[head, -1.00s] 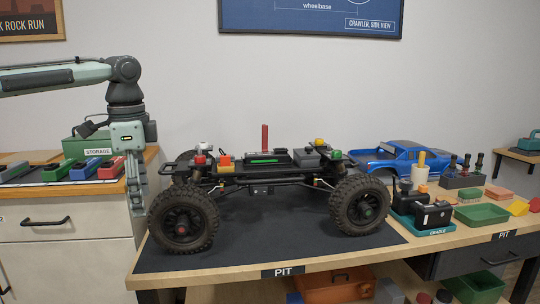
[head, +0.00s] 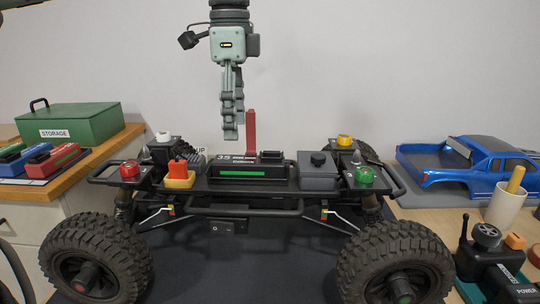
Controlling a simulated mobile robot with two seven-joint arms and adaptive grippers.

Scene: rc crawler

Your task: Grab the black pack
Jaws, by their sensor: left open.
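The black pack (head: 245,164), with white print and a green stripe on its front, lies in the middle of the crawler chassis (head: 205,190). A red strap (head: 251,132) stands upright behind the pack. My left gripper (head: 231,133) points down above the pack's left half, with its fingertips a little higher than the pack's top. It is open and empty, seen edge-on so one finger largely hides the other. My right gripper is out of view.
A grey box (head: 318,171) is right of the pack. Coloured caps, including red (head: 129,170) and green (head: 366,174), stand at the chassis corners. A green storage box (head: 70,124) is left; a blue car body (head: 470,165) and a cup (head: 508,208) are right.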

